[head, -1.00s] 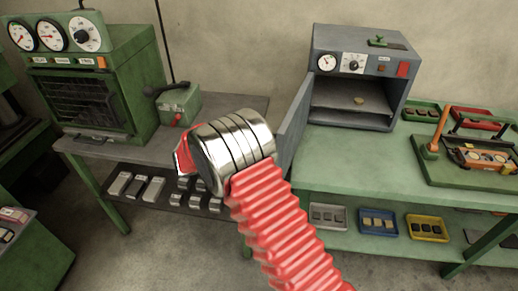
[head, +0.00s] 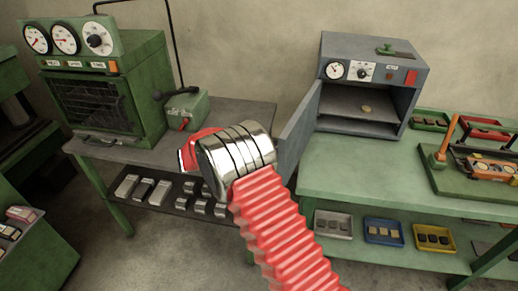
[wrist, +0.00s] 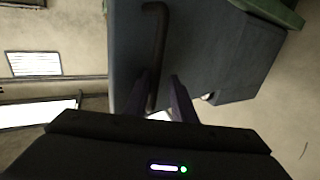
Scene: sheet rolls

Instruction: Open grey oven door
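The grey oven (head: 415,58) stands on the green bench in the head view. Its door (head: 297,132) is swung wide open to the left, and the chamber shows. In the wrist view the blue-grey door panel (wrist: 205,48) fills the middle, with a dark bar handle (wrist: 155,45) on it. My gripper (wrist: 162,82) has its two fingers apart. The handle's lower end runs between them, close to the left finger, with a gap to the right finger. Whether it touches is unclear. In the head view my arm hides the gripper.
A small round tan piece (head: 367,109) lies inside the oven. A green oven (head: 105,85) stands on the left bench. The green workbench (head: 350,170) carries trays and a fixture (head: 490,165) at right. Small coloured trays (head: 383,231) sit on its lower shelf.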

